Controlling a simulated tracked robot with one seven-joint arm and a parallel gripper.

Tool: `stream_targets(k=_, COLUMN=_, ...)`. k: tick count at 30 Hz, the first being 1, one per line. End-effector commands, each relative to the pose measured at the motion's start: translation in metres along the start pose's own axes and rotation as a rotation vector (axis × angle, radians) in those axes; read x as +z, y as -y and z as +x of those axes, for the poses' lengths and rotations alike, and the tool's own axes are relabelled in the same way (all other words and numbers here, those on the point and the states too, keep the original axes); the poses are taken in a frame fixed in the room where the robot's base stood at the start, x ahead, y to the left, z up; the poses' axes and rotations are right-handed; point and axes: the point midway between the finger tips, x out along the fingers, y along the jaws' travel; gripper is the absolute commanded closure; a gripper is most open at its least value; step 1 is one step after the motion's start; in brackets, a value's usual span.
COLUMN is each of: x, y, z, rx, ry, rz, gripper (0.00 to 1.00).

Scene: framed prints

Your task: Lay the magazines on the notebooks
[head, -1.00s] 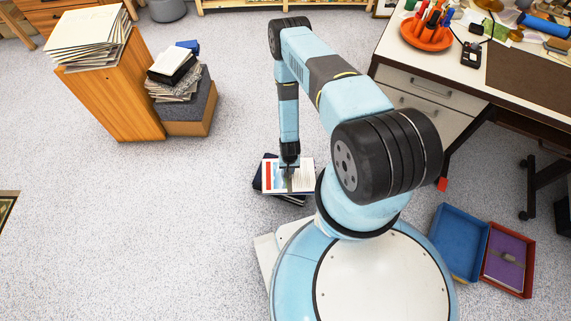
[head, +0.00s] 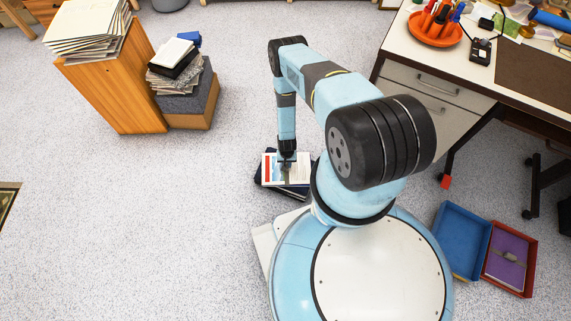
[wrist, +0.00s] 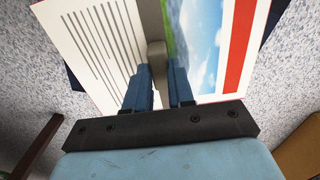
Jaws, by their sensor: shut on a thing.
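A magazine (head: 299,166) with a striped text page and a picture page edged in red is held in my gripper (head: 287,160) beside the desk. In the wrist view, the magazine (wrist: 205,35) spreads beyond my blue fingers (wrist: 158,85), which are shut on it near its middle. Dark blue notebooks (head: 292,191) show beneath it at the lower and left edges. The magazine hides most of them, and I cannot tell whether it touches them. A dark blue corner (wrist: 72,78) also shows under it in the wrist view.
A blue tray (head: 458,238) and a red tray with a purple book (head: 508,257) lie on the floor at right. The desk (head: 445,70) stands at upper right. A wooden cabinet (head: 118,85) and stacked papers (head: 178,75) stand at upper left.

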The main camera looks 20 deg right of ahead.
Motion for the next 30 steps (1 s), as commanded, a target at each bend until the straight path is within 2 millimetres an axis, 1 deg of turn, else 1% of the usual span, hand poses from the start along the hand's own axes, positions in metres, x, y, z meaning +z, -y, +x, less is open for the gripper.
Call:
stream_targets(k=10, x=-0.0009, y=-0.0002, z=0.0019, rx=0.0, ry=-0.001, rz=0.001, gripper=1.0)
stream_targets(k=11, x=-0.0006, y=-0.0003, z=0.002, rx=0.0, ry=-0.001, rz=0.001, gripper=0.75)
stream_targets(k=18, x=-0.0005, y=0.0001, z=0.0019, rx=0.0, ry=-0.001, rz=0.0, gripper=0.52)
stream_targets(k=26, x=-0.0002, y=0.001, z=0.0012, rx=0.0, ry=-0.001, rz=-0.002, gripper=0.52)
stream_targets(k=30, x=0.0, y=0.0013, z=-0.006, rx=0.0, ry=0.0, rz=-0.002, gripper=0.52)
